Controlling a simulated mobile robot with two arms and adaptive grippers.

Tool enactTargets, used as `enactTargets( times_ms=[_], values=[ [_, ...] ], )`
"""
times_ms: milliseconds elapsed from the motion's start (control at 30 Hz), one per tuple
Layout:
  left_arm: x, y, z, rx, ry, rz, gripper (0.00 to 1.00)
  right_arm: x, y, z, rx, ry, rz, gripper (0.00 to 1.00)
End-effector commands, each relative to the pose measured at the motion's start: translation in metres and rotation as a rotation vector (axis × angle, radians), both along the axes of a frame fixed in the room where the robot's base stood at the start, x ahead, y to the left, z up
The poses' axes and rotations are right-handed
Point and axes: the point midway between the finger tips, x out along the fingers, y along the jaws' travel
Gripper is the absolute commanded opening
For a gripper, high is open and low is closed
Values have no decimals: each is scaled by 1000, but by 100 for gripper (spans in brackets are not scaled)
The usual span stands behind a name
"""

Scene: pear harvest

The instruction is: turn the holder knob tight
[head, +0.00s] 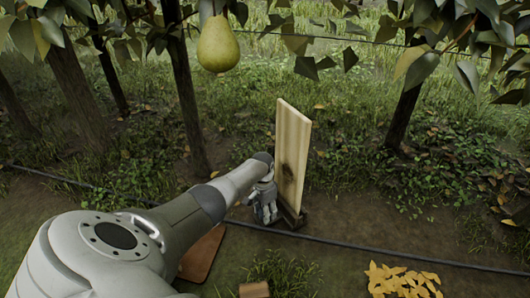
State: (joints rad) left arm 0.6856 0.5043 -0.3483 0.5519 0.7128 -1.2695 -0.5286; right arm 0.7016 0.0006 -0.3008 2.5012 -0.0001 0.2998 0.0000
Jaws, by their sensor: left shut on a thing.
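A pale wooden board (291,150) stands upright, with a dark mark on its face. Its foot sits in a dark holder (292,218) on the ground. My left gripper (267,211) is low at the left side of the board, against the holder. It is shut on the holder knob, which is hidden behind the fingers. My right gripper is not in view.
A pear (218,45) hangs at the upper left among leaves. A black hose (350,244) runs across the ground in front of the holder. A brown flat piece (203,253), a wooden block (254,290) and yellow leaves (402,280) lie nearer. Tree trunks stand behind.

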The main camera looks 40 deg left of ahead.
Motion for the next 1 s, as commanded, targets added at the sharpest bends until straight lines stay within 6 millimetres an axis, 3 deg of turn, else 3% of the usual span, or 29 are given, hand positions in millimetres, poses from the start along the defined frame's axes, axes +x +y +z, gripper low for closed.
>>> enactTargets(
  times_ms=[400, 967, 1000],
  values=[
    [1, -1, 0, -1, -1, -193, 19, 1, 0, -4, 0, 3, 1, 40],
    [1, -2, 1, -2, -2, -222, 19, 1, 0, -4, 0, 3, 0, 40],
    [1, -2, 1, -2, -2, -223, 47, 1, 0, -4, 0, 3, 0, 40]
  ],
)
